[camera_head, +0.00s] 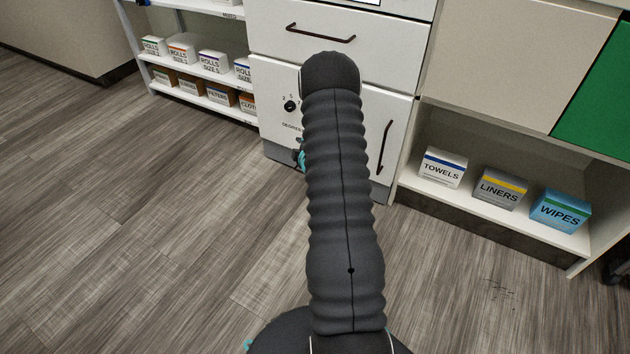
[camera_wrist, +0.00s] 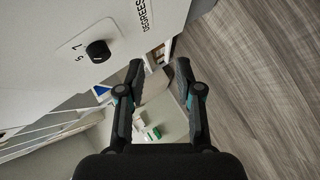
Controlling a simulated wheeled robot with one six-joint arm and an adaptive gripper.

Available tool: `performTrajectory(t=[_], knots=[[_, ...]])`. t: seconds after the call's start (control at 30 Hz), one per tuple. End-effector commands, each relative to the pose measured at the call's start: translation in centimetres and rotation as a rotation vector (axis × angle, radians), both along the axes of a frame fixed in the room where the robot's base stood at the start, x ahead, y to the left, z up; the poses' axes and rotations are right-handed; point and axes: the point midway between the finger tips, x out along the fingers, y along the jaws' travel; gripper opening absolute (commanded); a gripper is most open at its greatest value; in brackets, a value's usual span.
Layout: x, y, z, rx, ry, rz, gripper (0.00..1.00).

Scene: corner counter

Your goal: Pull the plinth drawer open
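The plinth drawer's front looks to be the grey strip (camera_head: 284,172) at the foot of the white cabinet (camera_head: 272,90) in the head view. Its middle is hidden behind my arm, and I see no gap that shows it open. My gripper (camera_head: 301,156) is mostly hidden behind the arm there, low in front of the cabinet. In the wrist view my gripper (camera_wrist: 159,68) is open, with nothing between its fingers. The fingers are beside the cabinet's lower front. I cannot make out the plinth drawer clearly in the wrist view.
The cabinet has a dark knob (camera_head: 290,106), a drawer handle (camera_head: 320,33) and an upright door handle (camera_head: 386,146). Shelves with boxes (camera_head: 212,63) stand left. An open shelf (camera_head: 425,189) with three boxes stands right. The wood floor (camera_head: 150,230) at left is clear.

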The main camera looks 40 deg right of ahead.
Motion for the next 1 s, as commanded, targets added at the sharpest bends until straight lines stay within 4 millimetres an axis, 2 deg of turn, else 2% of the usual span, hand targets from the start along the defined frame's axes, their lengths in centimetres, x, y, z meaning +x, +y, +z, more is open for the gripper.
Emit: performTrajectory(t=[0.03, 0.2, 0.3, 0.43, 0.6, 0.73, 0.87, 1.0], knots=[[-0.7, -0.9, -3.1, -0.022, -0.005, 0.003, 0.35], [-3.2, -2.9, -10.3, -0.124, -0.052, 0.02, 0.35], [-5.0, -3.6, -14.1, -0.18, -0.079, 0.024, 0.35], [-7.4, -4.0, -18.0, -0.239, -0.111, 0.023, 0.35], [-9.3, -4.0, -20.7, -0.288, -0.137, 0.018, 0.35], [-9.6, -4.0, -21.4, -0.305, -0.145, 0.017, 0.35], [-8.6, -4.4, -21.6, -0.308, -0.147, 0.018, 0.35], [-6.5, -5.2, -21.9, -0.307, -0.148, 0.018, 0.35]])
